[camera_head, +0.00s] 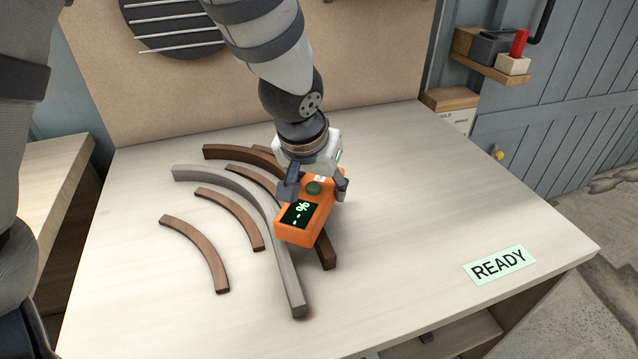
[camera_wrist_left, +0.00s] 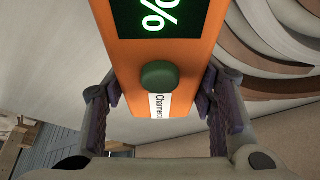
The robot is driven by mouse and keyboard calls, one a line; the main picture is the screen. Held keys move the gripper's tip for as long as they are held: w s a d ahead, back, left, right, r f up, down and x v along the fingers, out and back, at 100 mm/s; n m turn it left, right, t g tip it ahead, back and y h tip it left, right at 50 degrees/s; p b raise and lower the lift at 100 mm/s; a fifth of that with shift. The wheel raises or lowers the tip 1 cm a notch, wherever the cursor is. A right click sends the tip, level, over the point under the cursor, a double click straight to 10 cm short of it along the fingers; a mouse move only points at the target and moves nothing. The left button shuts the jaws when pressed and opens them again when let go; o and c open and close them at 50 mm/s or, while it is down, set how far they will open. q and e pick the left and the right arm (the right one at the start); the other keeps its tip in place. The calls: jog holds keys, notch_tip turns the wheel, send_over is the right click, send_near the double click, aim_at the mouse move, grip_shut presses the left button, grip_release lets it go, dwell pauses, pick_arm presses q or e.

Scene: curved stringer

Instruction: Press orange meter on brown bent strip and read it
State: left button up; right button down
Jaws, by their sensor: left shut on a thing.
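My left gripper (camera_head: 318,186) is shut on the orange meter (camera_head: 296,233), with a finger on each side of its body. The meter has a dark screen with green marks that look like dashes and a percent sign, and a round green button. It is held over the bent strips; I cannot tell whether it touches one. The wrist view shows the meter (camera_wrist_left: 188,60) between the fingers (camera_wrist_left: 155,105). Several brown bent strips lie on the table, among them a dark brown one (camera_head: 328,257) partly hidden behind the meter. My right gripper is not in view.
A grey bent strip (camera_head: 283,258) lies among the brown ones, and a short brown strip (camera_head: 200,249) lies at the left. A READY label (camera_head: 499,265) is on the table's right. The table's right part (camera_head: 430,190) is clear. A backboard (camera_head: 365,60) stands behind.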

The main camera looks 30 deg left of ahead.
pick_arm(q)
jog(key=shift+f, duration=0.5)
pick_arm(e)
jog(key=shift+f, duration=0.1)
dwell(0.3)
pick_arm(q)
jog(key=shift+f, duration=0.1)
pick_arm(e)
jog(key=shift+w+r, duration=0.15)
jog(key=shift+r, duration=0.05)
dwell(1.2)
